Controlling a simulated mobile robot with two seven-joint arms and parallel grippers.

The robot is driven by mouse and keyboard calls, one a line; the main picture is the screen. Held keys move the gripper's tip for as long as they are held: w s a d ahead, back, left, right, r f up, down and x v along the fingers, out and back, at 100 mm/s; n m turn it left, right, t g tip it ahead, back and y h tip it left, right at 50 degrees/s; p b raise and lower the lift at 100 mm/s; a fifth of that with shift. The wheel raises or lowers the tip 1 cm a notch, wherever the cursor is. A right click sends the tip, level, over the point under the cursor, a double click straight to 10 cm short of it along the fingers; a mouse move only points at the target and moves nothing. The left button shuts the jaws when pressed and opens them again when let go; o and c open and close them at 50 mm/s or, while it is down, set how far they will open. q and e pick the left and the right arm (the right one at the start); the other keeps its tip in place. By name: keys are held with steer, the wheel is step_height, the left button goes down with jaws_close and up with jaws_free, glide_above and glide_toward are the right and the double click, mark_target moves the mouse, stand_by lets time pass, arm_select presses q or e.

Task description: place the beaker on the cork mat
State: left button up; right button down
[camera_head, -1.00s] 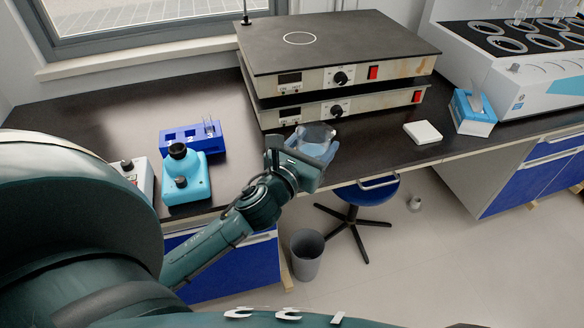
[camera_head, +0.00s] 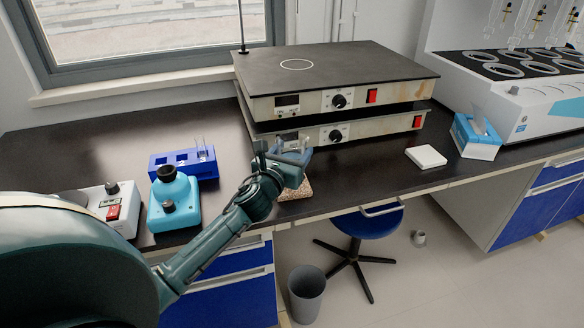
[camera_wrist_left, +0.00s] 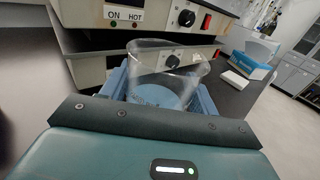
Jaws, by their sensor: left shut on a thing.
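My left gripper (camera_head: 286,158) is shut on a clear glass beaker (camera_wrist_left: 165,62). In the left wrist view the beaker sits between the blue fingers (camera_wrist_left: 203,104), with its wide rim toward the hot plates. In the head view the beaker is hard to make out behind the fingers. The speckled brown cork mat (camera_head: 298,191) lies on the dark bench near its front edge, partly hidden behind my gripper, which is over it in the picture. I cannot tell the height of the beaker above the mat. My right gripper is not in view.
Two stacked hot plates (camera_head: 338,101) stand just behind my gripper. A white block (camera_head: 426,157) and a tissue box (camera_head: 476,137) are to the right.

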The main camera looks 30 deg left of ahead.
arm_select(q)
step_height(320, 180, down, 4)
steer(key=shift+r+b, duration=0.25)
steer(key=shift+b, duration=0.3)
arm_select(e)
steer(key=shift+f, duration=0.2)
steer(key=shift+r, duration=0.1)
arm_select(q)
steer(key=shift+f, duration=0.1)
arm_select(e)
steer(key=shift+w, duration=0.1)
arm_select(q)
steer(key=o, duration=1)
steer(key=shift+o, duration=0.6)
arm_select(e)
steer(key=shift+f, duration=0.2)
